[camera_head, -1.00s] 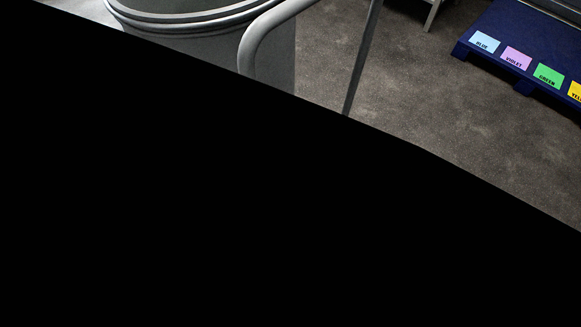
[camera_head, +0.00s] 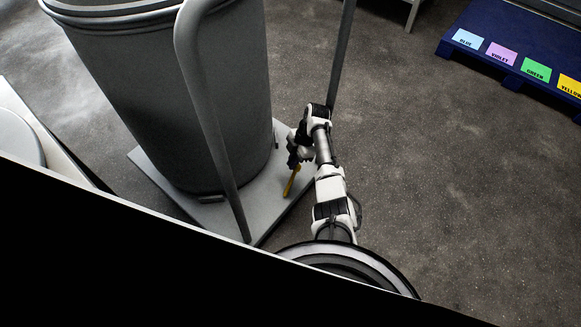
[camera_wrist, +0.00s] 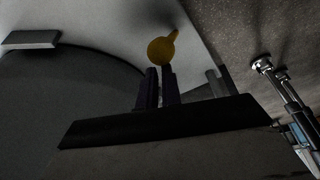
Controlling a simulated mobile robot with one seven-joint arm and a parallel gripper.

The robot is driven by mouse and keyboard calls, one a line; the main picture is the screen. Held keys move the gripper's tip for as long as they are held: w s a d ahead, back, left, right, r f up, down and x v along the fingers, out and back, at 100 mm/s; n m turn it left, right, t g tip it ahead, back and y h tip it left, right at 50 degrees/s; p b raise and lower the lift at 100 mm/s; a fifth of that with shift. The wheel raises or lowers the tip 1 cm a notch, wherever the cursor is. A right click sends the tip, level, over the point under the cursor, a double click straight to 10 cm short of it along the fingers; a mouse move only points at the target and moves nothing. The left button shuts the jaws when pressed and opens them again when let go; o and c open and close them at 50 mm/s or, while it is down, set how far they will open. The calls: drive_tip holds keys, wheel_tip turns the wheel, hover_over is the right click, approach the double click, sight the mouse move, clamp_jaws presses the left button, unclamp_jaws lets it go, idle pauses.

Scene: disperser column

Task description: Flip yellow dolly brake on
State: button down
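The yellow brake lever (camera_head: 291,181) stands out from the grey dolly platform (camera_head: 262,212), near the foot of the drum. My gripper (camera_head: 293,162) is low over the platform, just above the lever in the head view. In the wrist view, the lever's round yellow end (camera_wrist: 160,50) lies just beyond my dark fingertips (camera_wrist: 160,72). The fingers are close together with only a thin gap and nothing seen between them. I cannot tell whether a fingertip touches the lever. Part of the lever near the gripper is hidden in the head view.
The large grey drum (camera_head: 165,100) stands on the dolly. A grey handle tube (camera_head: 208,125) rises in front of it, and another post (camera_head: 341,50) rises behind my arm. A blue platform (camera_head: 480,25) with colour labels is at the upper right. The floor (camera_head: 450,190) at right is clear.

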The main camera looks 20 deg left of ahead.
drive_tip(key=shift+w+d+f+b, duration=0.3)
drive_tip(key=shift+w+d, duration=0.15)
drive_tip(key=shift+w, duration=0.25)
drive_tip(key=shift+w+d+r, duration=0.1)
drive_tip(key=shift+r, duration=0.25)
wheel_tip(320, 180, up, 20)
drive_tip(key=s+a+p, duration=0.1)
drive_tip(key=p, duration=0.4)
drive_tip(key=shift+a, duration=0.15)
drive_tip(key=shift+f, duration=0.1)
